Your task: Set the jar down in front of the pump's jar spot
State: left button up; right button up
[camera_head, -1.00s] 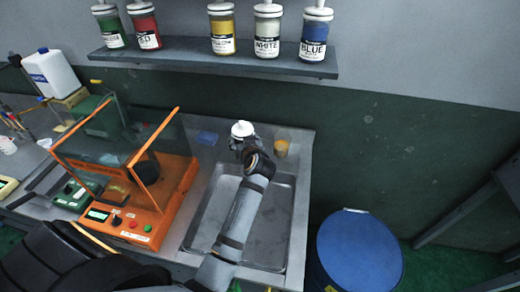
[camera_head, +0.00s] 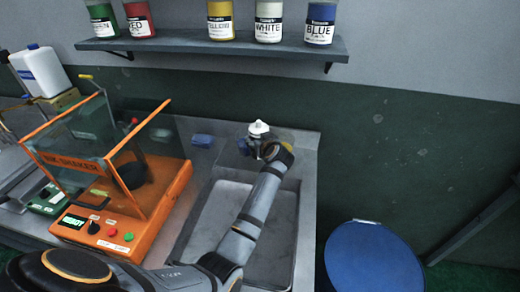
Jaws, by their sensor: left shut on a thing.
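The jar shows as a white lid with a knob (camera_head: 258,128) above the far end of the sink. My left gripper (camera_head: 257,148) is shut on it from the near side, and the gripper and wrist hide most of the jar's body. I cannot tell whether the jar touches the counter. I cannot make out the pump or its jar spot with certainty. My right gripper is not in view.
The orange ink shaker (camera_head: 140,205) with clear panels stands left of the sink (camera_head: 205,225). A shelf (camera_head: 180,44) with several colour jars hangs above. A blue drum (camera_head: 370,262) stands at the right.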

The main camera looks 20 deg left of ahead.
pick_arm(q)
jog(key=f, duration=0.1)
jog(key=f+b, duration=0.2)
jog(key=shift+w+f, duration=0.35)
jog(key=shift+f, duration=0.2)
jog(key=shift+r, duration=0.2)
jog(key=shift+f, duration=0.1)
jog(key=o, duration=1.3)
jog(key=shift+c, duration=0.2)
